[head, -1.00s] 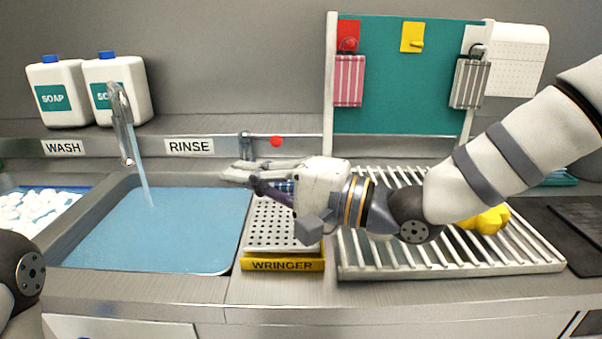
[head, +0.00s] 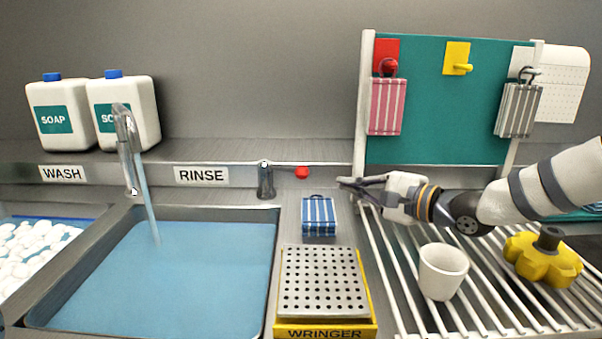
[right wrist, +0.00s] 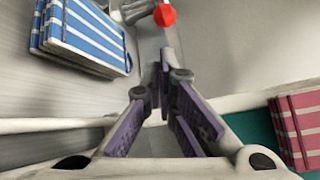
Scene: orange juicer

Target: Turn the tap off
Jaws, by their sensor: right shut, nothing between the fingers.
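The metal tap spout (head: 128,140) stands over the rinse basin (head: 150,270), and a stream of water (head: 149,215) runs from it into the blue water. Right of the RINSE label is a metal valve fitting (head: 264,180) on the back wall, with a red-tipped lever (head: 302,172) pointing right. The red tip also shows at the top of the right wrist view (right wrist: 164,15). My right gripper (head: 342,183) is shut and empty, just right of and slightly below the red tip, with a gap between; its fingertips show in the wrist view (right wrist: 163,72). My left gripper is out of view.
A white cup (head: 442,270) and a yellow knobbed piece (head: 543,258) sit on the drying rack (head: 400,300). A teal pegboard (head: 440,110) rises behind my right arm.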

